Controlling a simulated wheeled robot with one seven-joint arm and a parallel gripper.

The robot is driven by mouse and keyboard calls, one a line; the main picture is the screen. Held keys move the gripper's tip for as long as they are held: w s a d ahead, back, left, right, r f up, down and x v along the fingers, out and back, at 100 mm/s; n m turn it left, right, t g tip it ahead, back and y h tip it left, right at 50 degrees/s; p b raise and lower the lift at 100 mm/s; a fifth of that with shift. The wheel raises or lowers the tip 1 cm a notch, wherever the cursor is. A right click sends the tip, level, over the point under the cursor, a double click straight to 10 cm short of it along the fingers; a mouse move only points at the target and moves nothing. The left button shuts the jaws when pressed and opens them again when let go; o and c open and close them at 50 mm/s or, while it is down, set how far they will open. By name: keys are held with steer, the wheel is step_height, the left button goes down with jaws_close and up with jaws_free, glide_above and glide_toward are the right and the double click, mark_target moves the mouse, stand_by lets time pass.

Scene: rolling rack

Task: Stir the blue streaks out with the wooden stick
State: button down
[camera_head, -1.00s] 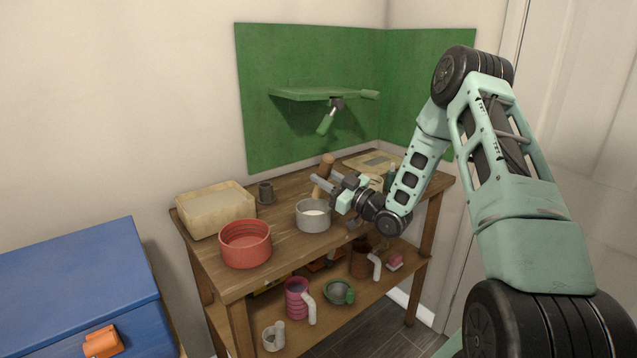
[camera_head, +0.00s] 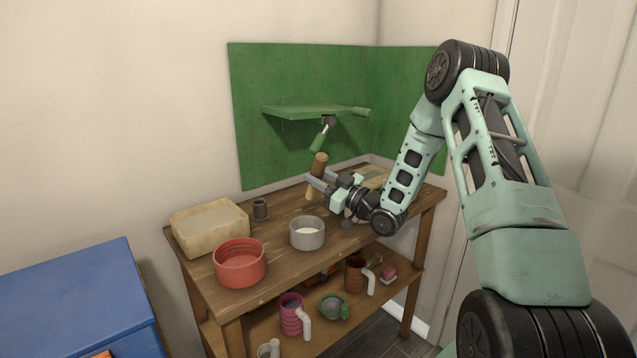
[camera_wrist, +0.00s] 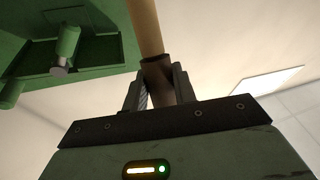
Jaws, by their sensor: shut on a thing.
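My gripper (camera_head: 318,183) is shut on the wooden stick (camera_head: 319,163), which stands nearly upright with a dark brown upper part and a paler lower end. In the wrist view the stick (camera_wrist: 146,28) rises from between the two fingers of my gripper (camera_wrist: 160,82). The grey round pot (camera_head: 307,238) stands on the bench top with whitish contents (camera_head: 307,231). The stick's lower end shows above and behind the pot's far rim, apart from it in the picture. Blue streaks cannot be made out at this size.
A red pot (camera_head: 240,268), a cream tub (camera_head: 207,236) and a small dark cup (camera_head: 260,209) stand left on the bench (camera_head: 283,267). A green shelf (camera_head: 310,112) hangs behind. Mugs, including a pink one (camera_head: 291,316), stand on the lower shelf. A blue chest (camera_head: 75,300) is at left.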

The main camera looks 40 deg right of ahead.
mark_target(319, 164)
steer(key=shift+r, duration=0.25)
steer(key=shift+r, duration=0.1)
steer(key=shift+r+p, duration=0.55)
steer(key=shift+r, duration=0.9)
steer(key=shift+f, duration=0.1)
